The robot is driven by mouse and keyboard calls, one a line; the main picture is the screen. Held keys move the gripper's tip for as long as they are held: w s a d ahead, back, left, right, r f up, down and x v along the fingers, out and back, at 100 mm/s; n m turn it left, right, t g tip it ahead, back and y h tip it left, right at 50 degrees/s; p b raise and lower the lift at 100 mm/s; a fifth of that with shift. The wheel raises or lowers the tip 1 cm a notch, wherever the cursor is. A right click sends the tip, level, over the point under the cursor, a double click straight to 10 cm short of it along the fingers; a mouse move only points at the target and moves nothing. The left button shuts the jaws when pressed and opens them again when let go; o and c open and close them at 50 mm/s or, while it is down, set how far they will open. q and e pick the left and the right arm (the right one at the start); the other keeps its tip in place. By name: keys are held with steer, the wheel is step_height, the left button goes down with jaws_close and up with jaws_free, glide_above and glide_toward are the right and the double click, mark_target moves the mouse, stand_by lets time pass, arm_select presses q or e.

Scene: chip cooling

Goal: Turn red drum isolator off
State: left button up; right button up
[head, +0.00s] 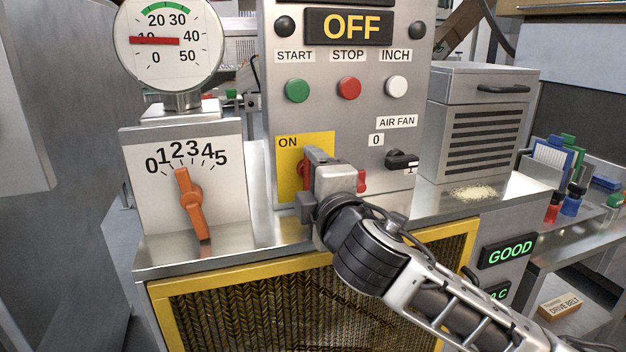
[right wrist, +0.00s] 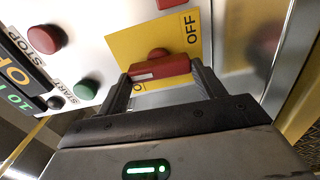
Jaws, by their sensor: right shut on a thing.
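The red isolator handle (right wrist: 160,69) stands out from a yellow plate (head: 288,165) marked ON at its upper left. In the right wrist view the plate (right wrist: 150,40) also shows OFF at one side, and the ON lettering is partly hidden. My right gripper (head: 308,182) is shut on the handle, with one finger at each end of the bar in the right wrist view (right wrist: 163,82). In the head view the gripper covers most of the handle, and only red bits show beside it. My left gripper is not in view.
Above are green START (head: 297,90), red STOP (head: 349,88) and white INCH (head: 397,86) buttons and an OFF display (head: 350,27). A black air fan knob (head: 402,160) is to the right. An orange dial pointer (head: 190,200) and a gauge (head: 170,45) stand left.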

steer(key=shift+n, duration=0.3)
stand_by(0.4)
steer(key=o, duration=1)
